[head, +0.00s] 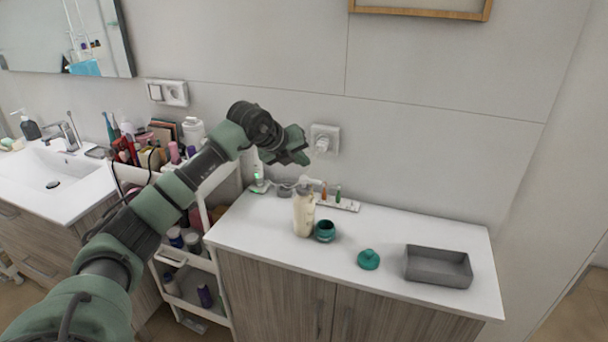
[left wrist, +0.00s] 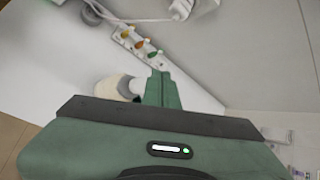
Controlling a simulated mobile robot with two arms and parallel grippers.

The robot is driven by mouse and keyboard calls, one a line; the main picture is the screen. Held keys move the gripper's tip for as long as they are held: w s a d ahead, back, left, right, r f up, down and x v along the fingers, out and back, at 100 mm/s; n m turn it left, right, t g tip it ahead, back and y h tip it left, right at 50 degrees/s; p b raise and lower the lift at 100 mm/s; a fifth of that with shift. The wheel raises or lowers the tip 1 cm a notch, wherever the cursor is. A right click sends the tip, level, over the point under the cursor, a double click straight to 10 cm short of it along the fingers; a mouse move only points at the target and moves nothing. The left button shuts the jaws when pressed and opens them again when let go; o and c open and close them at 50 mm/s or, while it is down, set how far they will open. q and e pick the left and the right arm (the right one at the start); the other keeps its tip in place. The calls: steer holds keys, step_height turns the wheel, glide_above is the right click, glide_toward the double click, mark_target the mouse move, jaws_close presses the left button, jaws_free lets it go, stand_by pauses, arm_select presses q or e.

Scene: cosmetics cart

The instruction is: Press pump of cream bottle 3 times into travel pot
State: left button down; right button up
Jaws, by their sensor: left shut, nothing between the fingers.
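The cream bottle (head: 303,214), cream-coloured with a pale pump head (head: 312,182), stands upright on the white counter. The open teal travel pot (head: 325,232) stands just right of its base. The round teal lid (head: 368,260) lies apart, further right. My left gripper (head: 299,157) is shut and empty, above the bottle and apart from its pump in the head view. In the left wrist view the shut fingers (left wrist: 158,88) overlap the right side of the bottle (left wrist: 112,88), whose lower part is hidden by the gripper body. My right gripper is not in view.
A grey tray (head: 438,280) sits at the counter's right. A white holder with small bottles (head: 345,204) lies behind the cream bottle. A wall socket with a plug (head: 325,138) is close behind my gripper. A crowded cart (head: 185,259) stands left of the counter.

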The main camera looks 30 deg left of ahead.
mark_target(302, 178)
arm_select(q)
step_height(302, 178, up, 4)
steer(key=shift+f+p, duration=0.25)
steer(key=shift+p, duration=0.7)
stand_by(1.7)
